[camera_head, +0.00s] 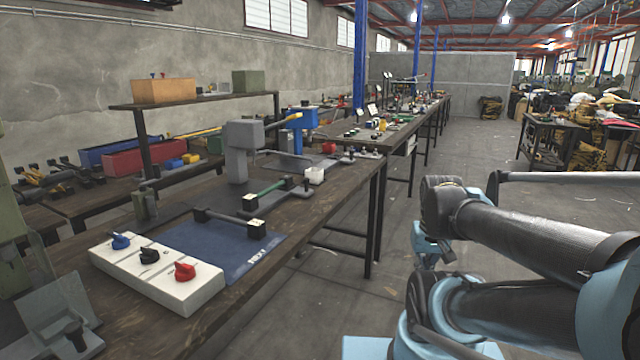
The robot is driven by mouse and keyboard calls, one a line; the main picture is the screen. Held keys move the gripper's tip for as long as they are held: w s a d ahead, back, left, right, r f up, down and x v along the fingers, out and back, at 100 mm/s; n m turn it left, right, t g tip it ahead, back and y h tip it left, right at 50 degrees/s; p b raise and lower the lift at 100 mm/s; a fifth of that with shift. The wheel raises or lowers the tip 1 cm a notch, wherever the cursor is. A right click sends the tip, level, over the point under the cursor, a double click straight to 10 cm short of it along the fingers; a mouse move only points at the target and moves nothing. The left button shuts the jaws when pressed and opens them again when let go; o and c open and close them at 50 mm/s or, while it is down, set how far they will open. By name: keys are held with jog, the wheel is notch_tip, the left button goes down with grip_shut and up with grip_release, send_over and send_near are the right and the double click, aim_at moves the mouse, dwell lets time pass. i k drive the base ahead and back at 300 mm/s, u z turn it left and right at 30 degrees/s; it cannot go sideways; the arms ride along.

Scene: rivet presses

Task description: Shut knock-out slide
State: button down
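I cannot tell for sure which part is the knock-out slide. A grey rivet press (243,150) stands on the long dark workbench (130,255). My folded arm (510,260) is at the right, apart from the bench. My gripper cannot be made out.
A white panel with blue, black and red knobs (158,275) sits at the bench's front. Grey-green machine parts (50,310) stand at the near left. A blue press (300,125) and more benches recede behind. Bare floor (365,300) lies between the bench and my arm.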

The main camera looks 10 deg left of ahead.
aim_at(271, 199)
jog(key=u, duration=0.05)
jog(key=k, duration=1.15)
jog(key=u, duration=0.5)
jog(key=i, duration=1)
jog(key=z, duration=0.05)
